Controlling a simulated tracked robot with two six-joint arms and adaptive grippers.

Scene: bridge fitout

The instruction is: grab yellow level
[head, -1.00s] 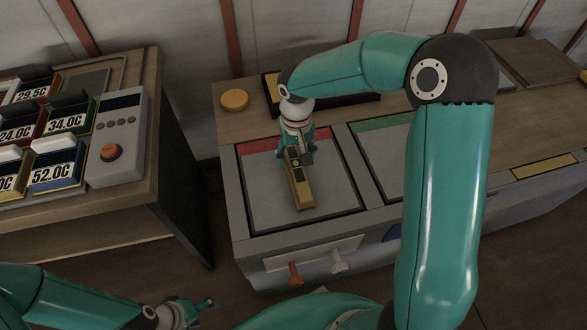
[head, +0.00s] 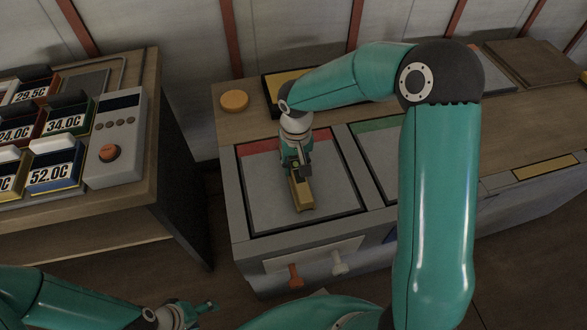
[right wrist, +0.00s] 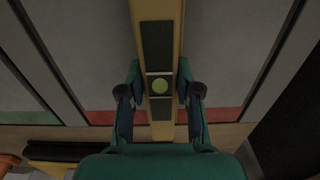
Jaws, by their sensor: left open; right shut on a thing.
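The yellow level (head: 302,190) is a short bar with dark panels and a round green vial. In the head view it lies over the grey panel with the red edge strip (head: 258,147). My right gripper (head: 297,168) is over its far part and shut on it. In the right wrist view the level (right wrist: 159,60) runs between the two fingers, with the vial between the fingertips (right wrist: 159,88). I cannot tell whether the level touches the panel. My left gripper (head: 197,306) is open and empty at the bottom left, far from the level.
An orange round disc (head: 234,100) and a yellow-and-black tray (head: 273,93) are behind the panel. An orange handle (head: 294,277) and a white handle (head: 339,263) stick out in front. A side bench at left carries a grey control box (head: 116,140) and several labelled blocks.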

